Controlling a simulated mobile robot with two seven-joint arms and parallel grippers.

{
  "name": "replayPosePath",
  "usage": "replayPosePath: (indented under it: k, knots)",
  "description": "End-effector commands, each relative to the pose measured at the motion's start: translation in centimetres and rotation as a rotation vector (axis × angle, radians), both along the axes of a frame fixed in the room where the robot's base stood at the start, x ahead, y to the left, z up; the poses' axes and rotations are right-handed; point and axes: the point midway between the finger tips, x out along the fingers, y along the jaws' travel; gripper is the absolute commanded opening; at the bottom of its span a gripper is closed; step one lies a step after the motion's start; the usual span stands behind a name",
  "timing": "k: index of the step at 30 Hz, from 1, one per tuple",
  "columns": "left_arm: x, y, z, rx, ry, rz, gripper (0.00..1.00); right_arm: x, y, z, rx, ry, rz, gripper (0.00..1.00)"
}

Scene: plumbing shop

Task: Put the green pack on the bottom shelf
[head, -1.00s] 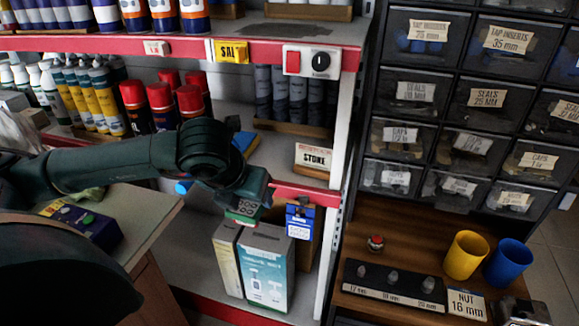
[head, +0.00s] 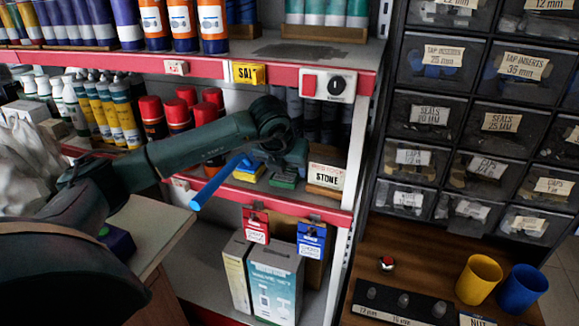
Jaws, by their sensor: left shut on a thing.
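My left gripper (head: 288,168) is at the middle shelf (head: 235,188), its jaws pointing down and shut on the green pack (head: 284,180). The pack is small and dark green, and its upper part is hidden by the gripper. It shows just left of the STONE label; I cannot tell if it touches the shelf board. The bottom shelf (head: 190,262) is below, with a bare grey stretch at its left and tall boxes at its right. My right gripper is not in view.
A white-and-teal box (head: 273,285) and a cream box (head: 237,270) stand on the bottom shelf. A red card (head: 255,226) and a blue card (head: 311,241) hang from the middle shelf edge. A blue tool (head: 215,183) juts over that edge beside a yellow pack (head: 249,173).

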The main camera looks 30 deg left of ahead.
Motion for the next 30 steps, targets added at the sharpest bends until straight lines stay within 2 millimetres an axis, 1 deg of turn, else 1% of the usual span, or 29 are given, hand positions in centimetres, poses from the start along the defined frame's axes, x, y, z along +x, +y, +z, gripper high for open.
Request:
replayPosePath:
  k: [1, 4, 6, 7, 16, 19, 20, 21, 23, 30]
  knots:
    - [0.9, 0.2, 0.1, -0.003, -0.001, 0.003, 0.36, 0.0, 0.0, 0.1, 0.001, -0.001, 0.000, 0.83]
    - [2.3, 0.5, 0.1, -0.002, -0.001, 0.001, 0.36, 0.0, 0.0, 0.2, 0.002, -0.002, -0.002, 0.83]
    - [2.1, 0.6, -1.1, 0.001, 0.005, 0.000, 0.36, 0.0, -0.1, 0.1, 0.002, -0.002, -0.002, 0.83]
    - [2.1, 0.6, -1.3, 0.001, 0.003, 0.000, 0.36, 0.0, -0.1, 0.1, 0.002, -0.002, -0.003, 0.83]
    - [2.1, 0.6, -1.5, 0.000, 0.000, 0.000, 0.36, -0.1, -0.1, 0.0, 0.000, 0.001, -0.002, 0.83]
    - [2.1, 0.6, -1.8, 0.000, 0.001, 0.000, 0.36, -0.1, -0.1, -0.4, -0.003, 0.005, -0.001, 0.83]
    - [2.1, 0.6, -1.8, 0.000, 0.001, 0.000, 0.58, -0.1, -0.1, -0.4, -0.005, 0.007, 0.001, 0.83]
    - [2.1, 0.6, -1.7, 0.000, 0.001, 0.000, 0.61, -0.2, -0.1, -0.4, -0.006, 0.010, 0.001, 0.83]
    - [2.1, 0.6, -1.7, 0.000, 0.001, 0.000, 0.66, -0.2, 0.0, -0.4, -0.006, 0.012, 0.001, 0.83]
    - [2.0, 0.6, -1.7, 0.000, 0.001, 0.000, 0.67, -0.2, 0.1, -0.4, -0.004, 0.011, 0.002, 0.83]
